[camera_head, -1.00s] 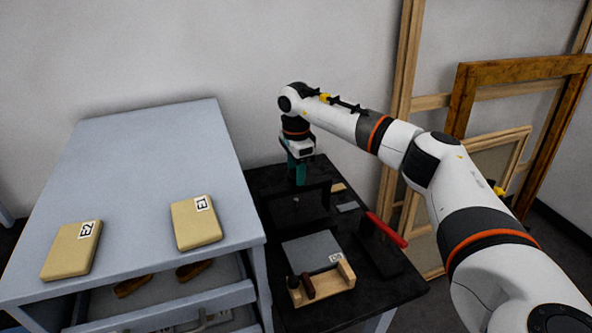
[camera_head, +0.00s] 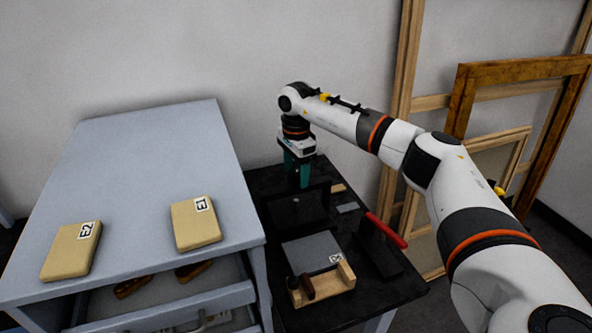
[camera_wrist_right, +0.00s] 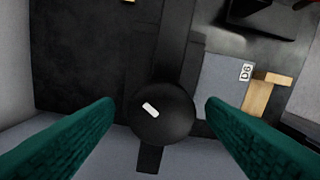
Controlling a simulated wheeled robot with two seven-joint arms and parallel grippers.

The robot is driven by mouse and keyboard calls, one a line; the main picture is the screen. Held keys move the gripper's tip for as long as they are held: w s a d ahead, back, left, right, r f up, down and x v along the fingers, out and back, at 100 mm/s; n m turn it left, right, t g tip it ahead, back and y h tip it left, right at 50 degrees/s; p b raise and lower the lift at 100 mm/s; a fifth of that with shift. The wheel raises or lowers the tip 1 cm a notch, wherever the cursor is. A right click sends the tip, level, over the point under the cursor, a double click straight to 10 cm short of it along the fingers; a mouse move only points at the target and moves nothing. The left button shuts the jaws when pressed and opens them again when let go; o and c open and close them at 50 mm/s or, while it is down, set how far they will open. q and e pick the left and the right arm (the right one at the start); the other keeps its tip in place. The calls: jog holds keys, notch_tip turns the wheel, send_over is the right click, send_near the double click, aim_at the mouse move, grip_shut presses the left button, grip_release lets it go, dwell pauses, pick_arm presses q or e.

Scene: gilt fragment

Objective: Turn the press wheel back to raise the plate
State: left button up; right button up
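The black press (camera_head: 312,210) stands at the back of the small black table. Its wheel shows in the right wrist view as a dark round disc (camera_wrist_right: 165,128) with a short white mark, above a dark crossbar. In the head view my gripper hides the wheel. My right gripper (camera_head: 299,186) points straight down over the press. Its two green fingers stand apart on either side of the wheel, with a gap visible on both sides in the wrist view. I cannot make out the press plate or its height. My left gripper is not in view.
A grey slab with a label (camera_head: 312,252) and a wooden holder (camera_head: 333,284) lie in front of the press. A red-handled tool (camera_head: 386,230) stands at the right. A grey cabinet (camera_head: 150,150) with two tan blocks is left. Wooden frames (camera_head: 520,72) lean behind my arm.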

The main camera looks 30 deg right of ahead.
aim_at(296, 173)
notch_tip(296, 173, up, 12)
jog(key=b, duration=0.2)
dwell(0.5)
